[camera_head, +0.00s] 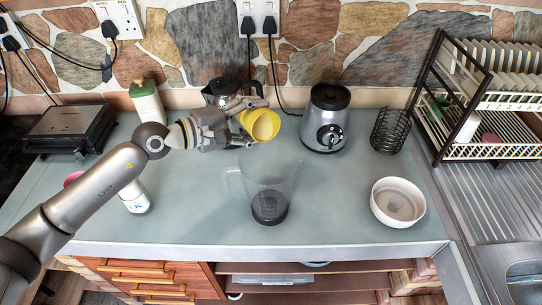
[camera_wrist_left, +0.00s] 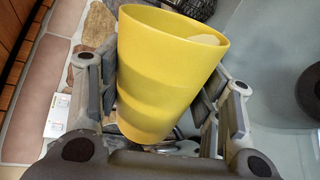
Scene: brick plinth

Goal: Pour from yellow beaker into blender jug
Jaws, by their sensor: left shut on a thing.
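My left gripper (camera_head: 232,121) is shut on the yellow beaker (camera_head: 263,124) and holds it above the counter, with its mouth tilted toward the head camera. In the left wrist view the yellow beaker (camera_wrist_left: 165,75) sits between the two fingers, and something pale shows at its mouth. The clear blender jug (camera_head: 268,186) with a dark base stands upright on the counter, in front of and below the beaker, apart from it. The beaker's mouth is not over the jug's middle in the head view. My right gripper is not in view.
A blender base (camera_head: 327,118) stands behind right, beside a black wire holder (camera_head: 390,131). A white bowl (camera_head: 398,201) is at the right, near the dish rack (camera_head: 480,151). A kettle (camera_head: 222,90) stands behind the gripper. A white bottle (camera_head: 135,196) is near my left arm.

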